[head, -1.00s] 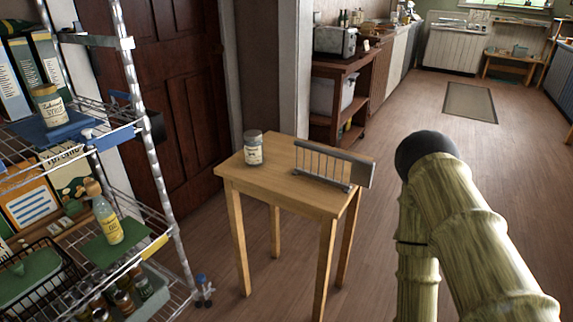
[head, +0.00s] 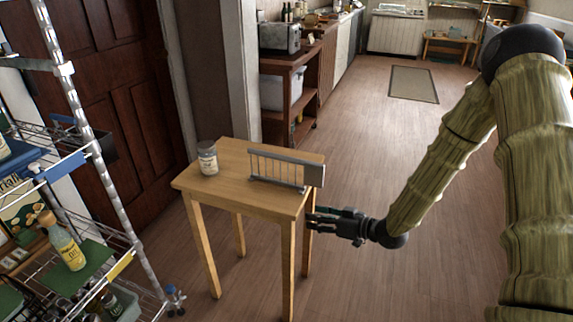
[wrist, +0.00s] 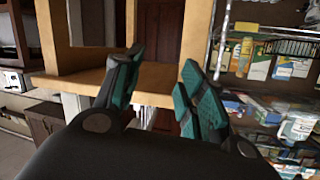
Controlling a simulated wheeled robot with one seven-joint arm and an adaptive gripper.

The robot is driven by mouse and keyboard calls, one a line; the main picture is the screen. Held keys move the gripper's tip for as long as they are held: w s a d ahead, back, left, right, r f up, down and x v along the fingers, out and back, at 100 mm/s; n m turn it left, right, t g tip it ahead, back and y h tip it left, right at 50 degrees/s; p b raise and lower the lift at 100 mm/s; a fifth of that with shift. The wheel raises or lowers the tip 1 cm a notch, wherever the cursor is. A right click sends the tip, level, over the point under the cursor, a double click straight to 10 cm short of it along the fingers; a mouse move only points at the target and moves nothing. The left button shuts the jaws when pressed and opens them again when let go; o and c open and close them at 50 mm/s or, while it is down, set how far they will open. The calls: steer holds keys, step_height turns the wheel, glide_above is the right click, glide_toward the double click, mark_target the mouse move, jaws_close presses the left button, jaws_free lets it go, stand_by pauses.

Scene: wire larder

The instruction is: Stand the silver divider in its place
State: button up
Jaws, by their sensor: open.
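The silver divider (head: 277,168) stands upright on the small wooden table (head: 232,196), near its right back side. It is a low rack of thin bars with a flat grey plate at its right end. My gripper (head: 312,217) is beside the table's right front corner, lower than the tabletop, and apart from the divider. In the wrist view my gripper (wrist: 160,85) has its two teal-padded fingers spread, with nothing between them. The table edge (wrist: 160,78) shows beyond the fingers.
A lidded jar (head: 207,158) stands on the table, left of the divider. The wire shelf (head: 107,170) at the left holds a bottle (head: 64,241) on a green mat and other goods. A brown shelf unit (head: 290,85) stands behind the table. The floor at right is clear.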

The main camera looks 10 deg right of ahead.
mark_target(306, 168)
steer(key=w+d+r+n+y+p, duration=0.1)
steer(key=d+r+n+y, duration=0.1)
steer(key=r, duration=0.5)
steer(key=w+d+r+n+y+p, duration=0.1)
steer(key=d+r+n+y, duration=0.15)
steer(key=r, duration=0.45)
steer(key=shift+f+b+x, duration=0.15)
steer(key=shift+b+x, duration=0.05)
steer(key=shift+x, duration=2.4)
steer(key=shift+f+b+x, duration=0.15)
steer(key=shift+b+x, duration=0.05)
steer(key=shift+x, duration=2.4)
steer(key=shift+w, duration=0.1)
jaws_close()
